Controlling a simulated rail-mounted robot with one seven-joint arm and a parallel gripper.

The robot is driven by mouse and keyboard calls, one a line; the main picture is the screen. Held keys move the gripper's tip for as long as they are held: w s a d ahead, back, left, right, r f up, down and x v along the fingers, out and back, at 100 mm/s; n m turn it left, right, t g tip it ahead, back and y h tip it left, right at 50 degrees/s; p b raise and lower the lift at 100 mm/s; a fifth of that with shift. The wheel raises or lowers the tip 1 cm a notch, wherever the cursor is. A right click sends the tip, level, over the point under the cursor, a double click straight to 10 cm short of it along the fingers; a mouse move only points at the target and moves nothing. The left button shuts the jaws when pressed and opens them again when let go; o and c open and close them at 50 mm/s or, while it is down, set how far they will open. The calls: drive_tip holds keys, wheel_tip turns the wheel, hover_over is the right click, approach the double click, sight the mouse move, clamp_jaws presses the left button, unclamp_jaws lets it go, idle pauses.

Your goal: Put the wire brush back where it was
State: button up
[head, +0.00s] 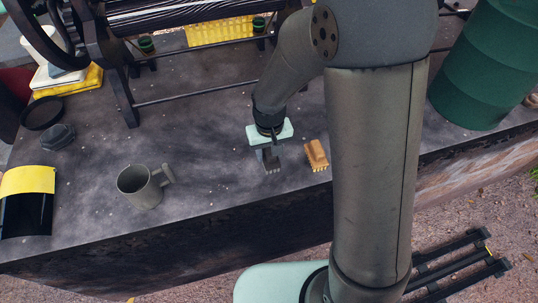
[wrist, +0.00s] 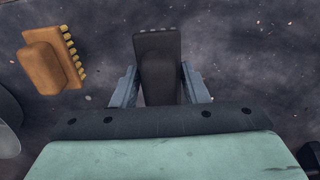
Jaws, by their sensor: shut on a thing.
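The wire brush (wrist: 158,58) is a dark block with a row of short grey bristles at its far end in the wrist view. My gripper (wrist: 158,85) is shut on it, with one finger on each side. In the head view the brush (head: 272,165) hangs below my pale green gripper body, bristles toward the front. It is low over the dark table (head: 225,185); I cannot tell if it touches. A tan brush with yellow bristles (head: 316,155) lies on the table just right of it. That tan brush also shows in the wrist view (wrist: 45,62), at left.
A grey mug (head: 140,188) stands at the front left. A black and yellow container (head: 27,200) is at the left edge. The roller machine (head: 125,90) stands at the back. A green barrel (head: 490,65) is at the right. The table between mug and brush is clear.

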drive_tip(key=shift+w+f, duration=0.1)
drive_tip(key=shift+f, duration=1.55)
drive_tip(key=shift+f, duration=0.2)
drive_tip(key=o, duration=0.9)
wheel_tip(320, 180, up, 12)
drive_tip(key=shift+r, duration=0.25)
drive_tip(key=s+d+r, duration=0.1)
drive_tip(key=s+d, duration=0.3)
drive_tip(key=s, duration=0.1)
drive_tip(key=s+d+r+m, duration=0.1)
drive_tip(key=s+d, duration=0.3)
drive_tip(key=s, duration=0.2)
drive_tip(key=s+d+r+m, duration=0.1)
drive_tip(key=s+d+r, duration=0.1)
drive_tip(key=s, duration=0.4)
drive_tip(key=shift+d+r, duration=0.1)
drive_tip(key=shift+d, duration=0.8)
